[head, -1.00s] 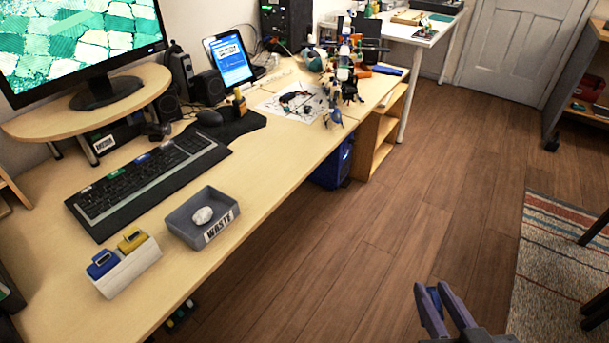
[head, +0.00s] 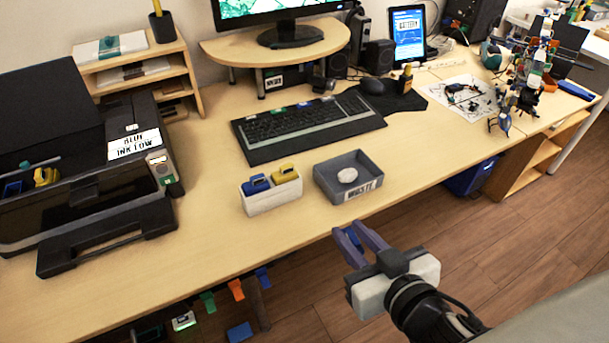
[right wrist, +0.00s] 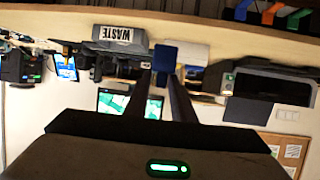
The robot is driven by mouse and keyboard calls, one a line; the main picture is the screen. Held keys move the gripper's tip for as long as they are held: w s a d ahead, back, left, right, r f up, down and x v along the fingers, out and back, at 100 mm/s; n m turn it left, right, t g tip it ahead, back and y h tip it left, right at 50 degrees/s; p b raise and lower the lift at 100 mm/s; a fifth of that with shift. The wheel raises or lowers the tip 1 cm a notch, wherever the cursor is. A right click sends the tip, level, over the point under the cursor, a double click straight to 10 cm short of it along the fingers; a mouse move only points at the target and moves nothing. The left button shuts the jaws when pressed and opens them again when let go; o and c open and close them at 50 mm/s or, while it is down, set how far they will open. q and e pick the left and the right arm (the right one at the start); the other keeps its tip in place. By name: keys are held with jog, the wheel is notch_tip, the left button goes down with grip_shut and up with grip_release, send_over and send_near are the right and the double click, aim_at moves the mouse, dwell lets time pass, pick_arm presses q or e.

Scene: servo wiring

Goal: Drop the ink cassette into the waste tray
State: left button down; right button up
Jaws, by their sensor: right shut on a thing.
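The waste tray (head: 331,189) is a grey open box with a "WASTE" label, near the desk's front edge; a white crumpled lump (head: 347,175) lies in it. In the right wrist view the waste tray (right wrist: 120,47) shows at the upper left, upside down. My right gripper (head: 356,236) is shut on a small dark blue ink cassette (right wrist: 165,54), held between the fingertips. In the head view it is in front of the desk edge, below the tray and apart from it; the fingers partly hide the cassette. My left gripper is not in view.
A white holder (head: 272,200) with blue and yellow cassettes stands left of the tray. The open printer (head: 85,185), labelled "BLUE INK LOW", is at the left. A keyboard (head: 310,130) lies behind. The desk in front of the printer and holder is mostly clear.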

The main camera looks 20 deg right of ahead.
jog(key=w+d+r+m+h+p, duration=0.1)
jog(key=w+d+r+p, duration=0.15)
jog(key=w+d, duration=0.65)
jog(key=w+d+r+m+h+p, duration=0.1)
jog(key=w+d+r+p, duration=0.2)
jog(key=w, duration=0.9)
jog(key=f+b, duration=0.2)
jog(key=f, duration=0.1)
jog(key=d+f+b, duration=0.1)
jog(key=f+b, duration=0.2)
jog(key=shift+d, duration=0.15)
jog(key=shift+r, duration=0.1)
jog(key=o, duration=1.1)
